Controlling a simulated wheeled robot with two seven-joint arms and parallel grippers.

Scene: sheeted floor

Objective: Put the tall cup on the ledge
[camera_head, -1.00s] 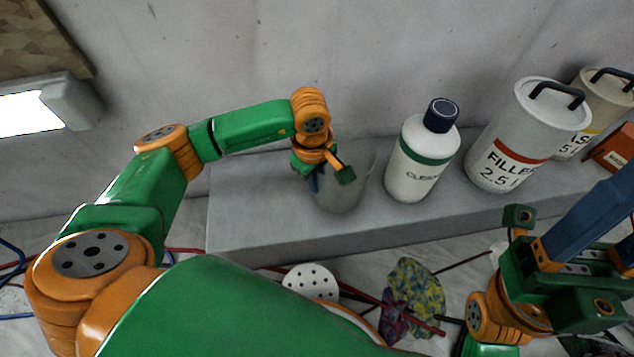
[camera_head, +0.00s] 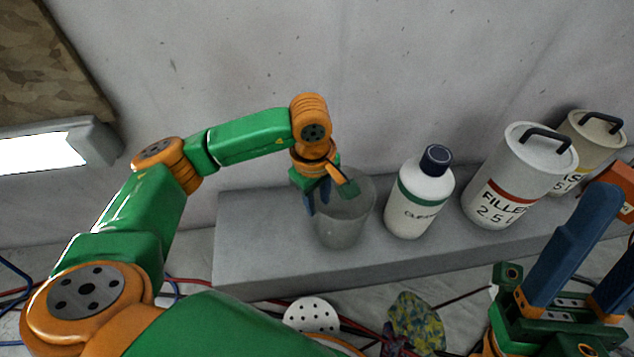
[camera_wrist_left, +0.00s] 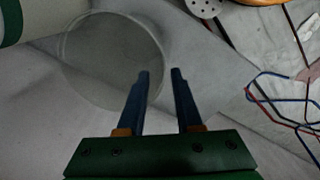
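The tall cup (camera_head: 345,229), grey and see-through, stands upright on the grey ledge (camera_head: 262,267), left of the white bottle. My left gripper (camera_head: 317,198) is at the cup's left rim in the head view. In the left wrist view its two blue fingers (camera_wrist_left: 161,72) are apart, with the cup's round rim (camera_wrist_left: 85,102) reaching between them; I cannot tell whether either finger touches the wall. My right gripper (camera_head: 612,228) is at the lower right, its blue fingers spread and empty, one partly cut off by the picture's edge.
A white bottle (camera_head: 418,205) with a dark cap stands right of the cup. Cables, a white perforated disc (camera_head: 311,314) and a patterned cloth (camera_head: 416,320) lie on the floor before the ledge.

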